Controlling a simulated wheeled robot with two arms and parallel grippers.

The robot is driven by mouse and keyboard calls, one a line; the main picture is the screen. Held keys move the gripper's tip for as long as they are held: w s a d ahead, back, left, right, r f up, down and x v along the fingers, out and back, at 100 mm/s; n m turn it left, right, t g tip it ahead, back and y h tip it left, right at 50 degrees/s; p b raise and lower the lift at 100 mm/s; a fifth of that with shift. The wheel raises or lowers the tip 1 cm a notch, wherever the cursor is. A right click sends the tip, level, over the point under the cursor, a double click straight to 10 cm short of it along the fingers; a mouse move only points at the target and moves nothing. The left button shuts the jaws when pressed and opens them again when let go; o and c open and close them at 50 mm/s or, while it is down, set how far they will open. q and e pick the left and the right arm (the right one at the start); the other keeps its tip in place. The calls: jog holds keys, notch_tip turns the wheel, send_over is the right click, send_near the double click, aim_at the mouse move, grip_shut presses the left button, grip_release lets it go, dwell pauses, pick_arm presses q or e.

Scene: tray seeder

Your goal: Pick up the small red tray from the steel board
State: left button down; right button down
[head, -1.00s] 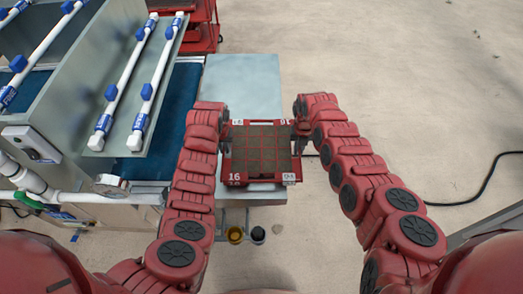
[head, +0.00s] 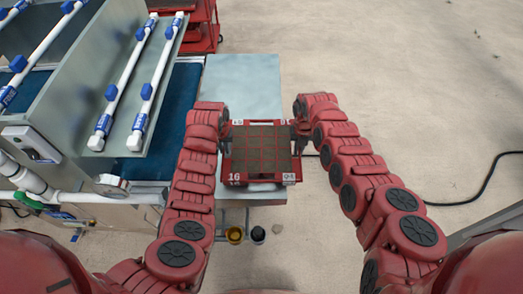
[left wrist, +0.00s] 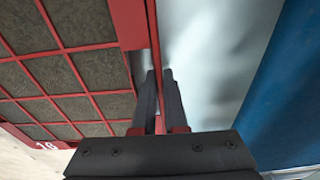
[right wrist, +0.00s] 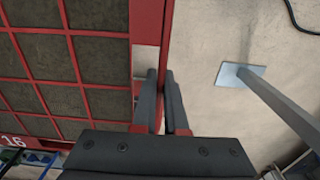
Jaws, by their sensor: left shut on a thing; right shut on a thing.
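The small red tray (head: 227,166) has a red grid over brown, soil-like cells and the number 16 at its near left corner. It lies level over the near end of the pale steel board (head: 242,80). I cannot clearly tell whether a gap is under it. My left gripper (left wrist: 159,76) is shut on the tray's left side wall, with one finger on each side of it. My right gripper (right wrist: 160,76) is shut on the right side wall in the same way. In the head view the arms partly hide both grippers.
A machine with white pipes and blue clips (head: 150,85) stands at the left, beside a blue belt (head: 180,95). Two small cups (head: 235,234) show below the board's near edge. A black cable (head: 480,190) lies on the open floor at the right.

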pick_arm(q)
jog(key=shift+r, duration=0.1)
pick_arm(e)
jog(key=shift+r, duration=0.15)
dwell(0.4)
